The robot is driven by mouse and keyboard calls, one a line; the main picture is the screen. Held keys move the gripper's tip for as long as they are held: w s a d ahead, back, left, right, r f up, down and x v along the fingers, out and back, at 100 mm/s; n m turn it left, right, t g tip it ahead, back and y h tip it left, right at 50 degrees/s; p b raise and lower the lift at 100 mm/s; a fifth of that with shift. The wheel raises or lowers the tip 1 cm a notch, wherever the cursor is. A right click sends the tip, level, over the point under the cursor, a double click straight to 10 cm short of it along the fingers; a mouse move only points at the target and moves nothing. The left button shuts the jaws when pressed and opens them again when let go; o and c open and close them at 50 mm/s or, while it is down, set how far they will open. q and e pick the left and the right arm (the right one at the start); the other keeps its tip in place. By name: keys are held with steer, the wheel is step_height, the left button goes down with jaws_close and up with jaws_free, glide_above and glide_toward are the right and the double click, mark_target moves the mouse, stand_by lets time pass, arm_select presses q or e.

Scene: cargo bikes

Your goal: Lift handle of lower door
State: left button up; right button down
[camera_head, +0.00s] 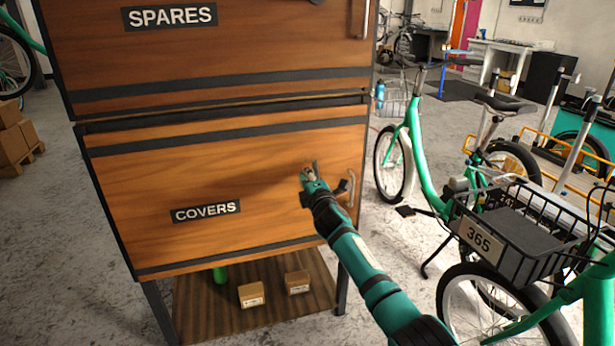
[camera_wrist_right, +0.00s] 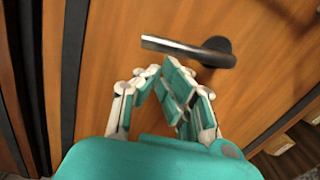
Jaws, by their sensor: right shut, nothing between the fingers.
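The lower door (camera_head: 250,170) is a brown wood-grain panel with dark bands and a COVERS label (camera_head: 205,211). In the right wrist view, its lever handle (camera_wrist_right: 180,47) has a dark round base and a metal bar reaching left. My right gripper (camera_head: 309,176) is in front of the door's right half. In the wrist view, its fingers (camera_wrist_right: 160,78) are shut and empty, just below the lever in the picture. I cannot tell whether they touch it. In the head view, the lever is hard to make out around the gripper. My left gripper is not in view.
The upper SPARES door (camera_head: 230,45) is above. Small boxes (camera_head: 251,295) sit on the low shelf (camera_head: 205,318). A green cargo bike (camera_head: 425,165) with a black basket (camera_head: 520,235) stands at right.

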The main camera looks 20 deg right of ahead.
steer(key=shift+s, duration=0.15)
steer(key=s, duration=1.1)
steer(key=shift+s, duration=0.4)
steer(key=shift+a, duration=0.1)
